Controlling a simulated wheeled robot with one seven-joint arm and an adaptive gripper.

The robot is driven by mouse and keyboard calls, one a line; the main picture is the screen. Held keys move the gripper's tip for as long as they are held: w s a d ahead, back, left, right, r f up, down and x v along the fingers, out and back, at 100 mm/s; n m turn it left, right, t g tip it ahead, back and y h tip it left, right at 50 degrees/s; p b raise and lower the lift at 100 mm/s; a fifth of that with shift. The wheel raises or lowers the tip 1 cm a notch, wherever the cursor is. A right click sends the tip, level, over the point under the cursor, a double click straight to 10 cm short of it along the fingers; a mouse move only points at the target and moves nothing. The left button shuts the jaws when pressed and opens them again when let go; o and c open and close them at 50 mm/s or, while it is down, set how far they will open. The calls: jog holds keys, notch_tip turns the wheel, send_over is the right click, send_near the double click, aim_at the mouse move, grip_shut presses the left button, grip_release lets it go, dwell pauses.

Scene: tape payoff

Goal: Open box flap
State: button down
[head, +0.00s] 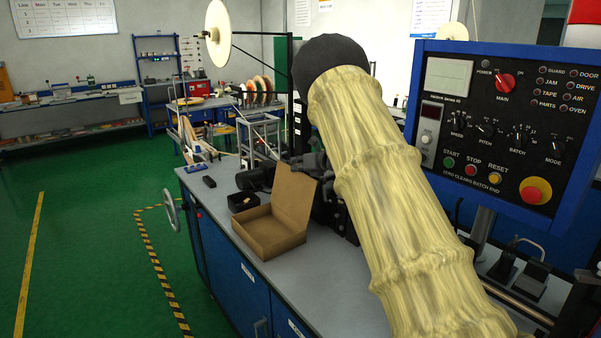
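A brown cardboard box (268,238) sits on the grey bench top, left of my sleeved arm. Its flap (293,197) stands up along the box's right-back side, tilted a little back. The box is open at the top, and the part of its inside that shows looks empty. My arm in its yellow sleeve crosses the middle of the view and hides what lies behind it. Dark mechanical parts show just behind and right of the flap; I cannot tell whether my gripper is among them. No fingertips can be made out, nor any contact with the flap.
A small black open bin (243,201) and a small dark object (209,181) stand left of the box. The bench top (335,290) is clear in front of it. A control panel (505,128) rises at right. A handwheel (170,210) sticks out at the bench's left end.

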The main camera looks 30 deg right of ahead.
jog(key=shift+a+f+b, duration=0.15)
jog(key=shift+a+b, duration=0.4)
jog(key=shift+b, duration=0.1)
jog(key=shift+s+a+r+n+b, duration=0.1)
jog(key=shift+a+r+n+b, duration=0.15)
jog(key=shift+a+n+b, duration=0.05)
jog(key=c, duration=1.7)
grip_release()
jog(key=v, duration=1.2)
jog(key=shift+a, duration=0.1)
